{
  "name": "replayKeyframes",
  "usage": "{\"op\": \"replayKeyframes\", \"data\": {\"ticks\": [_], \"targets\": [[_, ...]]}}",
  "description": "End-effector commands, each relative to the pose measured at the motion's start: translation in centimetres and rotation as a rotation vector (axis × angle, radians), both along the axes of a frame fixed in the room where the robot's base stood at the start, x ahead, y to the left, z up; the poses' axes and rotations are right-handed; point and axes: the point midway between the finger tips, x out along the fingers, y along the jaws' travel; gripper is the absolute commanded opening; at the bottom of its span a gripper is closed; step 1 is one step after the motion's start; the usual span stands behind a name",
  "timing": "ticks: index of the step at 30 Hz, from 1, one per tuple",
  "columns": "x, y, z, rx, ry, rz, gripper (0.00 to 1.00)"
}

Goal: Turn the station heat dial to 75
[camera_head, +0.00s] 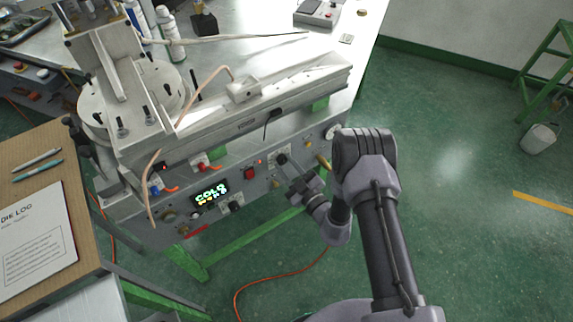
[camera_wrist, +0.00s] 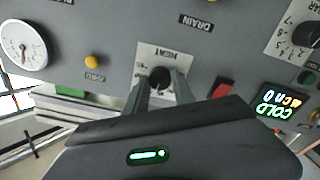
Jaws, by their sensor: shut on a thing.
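The black heat dial (camera_wrist: 159,77) sits on a pale plate marked HEAT on the grey station front panel, upside down in the wrist view. In the head view the dial (camera_head: 281,158) is on the panel's right half, just beyond my gripper (camera_head: 291,171). In the wrist view my gripper (camera_wrist: 161,86) has one finger on each side of the dial and is shut on it. The dial's pointer and scale numbers are too small to read. The lit display (camera_head: 210,194) reads COLD, with a smaller coloured line below; it also shows in the wrist view (camera_wrist: 275,106).
A red switch (camera_wrist: 220,88), a yellow button (camera_wrist: 94,61) and a white gauge (camera_wrist: 23,44) are near the dial. Another dial (camera_wrist: 307,34) is at the far right of the wrist view.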

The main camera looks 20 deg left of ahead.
Motion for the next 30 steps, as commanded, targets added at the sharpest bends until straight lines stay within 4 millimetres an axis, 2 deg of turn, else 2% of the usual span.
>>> {"op": "replayKeyframes", "data": {"ticks": [15,30], "targets": [[-0.05,-0.02,-0.07,0.282,0.346,0.000,0.00],[-0.04,-0.04,-0.08,0.415,0.508,0.000,0.00]]}}
